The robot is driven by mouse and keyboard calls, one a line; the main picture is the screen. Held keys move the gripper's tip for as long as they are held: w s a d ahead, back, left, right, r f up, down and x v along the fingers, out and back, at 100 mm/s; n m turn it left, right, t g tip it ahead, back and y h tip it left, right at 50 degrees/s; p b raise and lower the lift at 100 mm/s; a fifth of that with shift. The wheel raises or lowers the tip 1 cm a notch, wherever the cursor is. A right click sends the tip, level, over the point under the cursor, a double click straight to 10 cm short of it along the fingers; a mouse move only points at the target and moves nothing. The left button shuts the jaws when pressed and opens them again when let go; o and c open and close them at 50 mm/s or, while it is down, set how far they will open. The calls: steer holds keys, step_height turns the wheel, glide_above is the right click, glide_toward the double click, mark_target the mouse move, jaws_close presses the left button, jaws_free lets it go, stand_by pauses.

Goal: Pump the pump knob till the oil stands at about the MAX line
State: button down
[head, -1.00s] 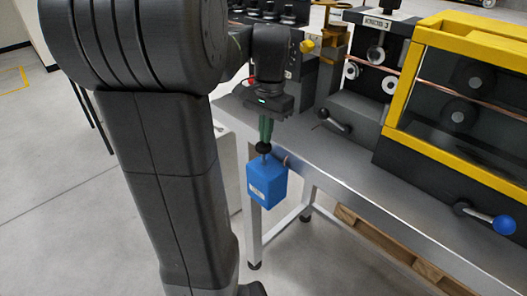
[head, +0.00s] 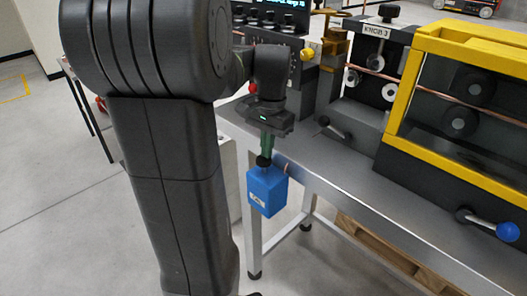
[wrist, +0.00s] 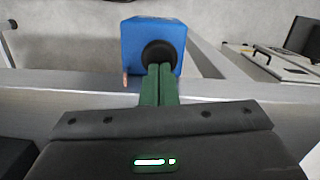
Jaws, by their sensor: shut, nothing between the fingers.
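The blue oil box (head: 267,192) hangs at the near edge of the steel bench and carries a small pale label on its front. Its black round pump knob (head: 264,161) sits close against the box top. My gripper (head: 268,154) points down with its green fingers together, empty, its tips at the knob. In the wrist view the shut green fingers (wrist: 160,68) overlap the near part of the black knob (wrist: 158,53) on the blue box (wrist: 135,38). I cannot make out the oil level or a MAX line in either view.
The steel bench (head: 335,173) runs to the right. It carries a machine with a yellow guard frame (head: 401,92) and a blue ball-ended lever (head: 507,231). A short black lever (head: 333,128) stands nearer. Open floor (head: 70,225) lies left of my arm.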

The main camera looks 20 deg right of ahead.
steer(key=shift+w+d+r+p, duration=0.3)
steer(key=shift+d+p, duration=0.15)
steer(key=shift+d, duration=0.05)
steer(key=shift+w+d+r+p, duration=0.25)
steer(key=shift+w+d+p, duration=0.05)
steer(key=shift+d+p, duration=0.15)
steer(key=shift+w+d+f, duration=0.15)
steer(key=shift+d, duration=0.1)
steer(key=shift+a, duration=0.1)
step_height(320, 180, up, 14)
steer(key=d+p, duration=0.1)
steer(key=shift+w+f, duration=0.15)
steer(key=shift+w, duration=0.1)
stand_by(0.7)
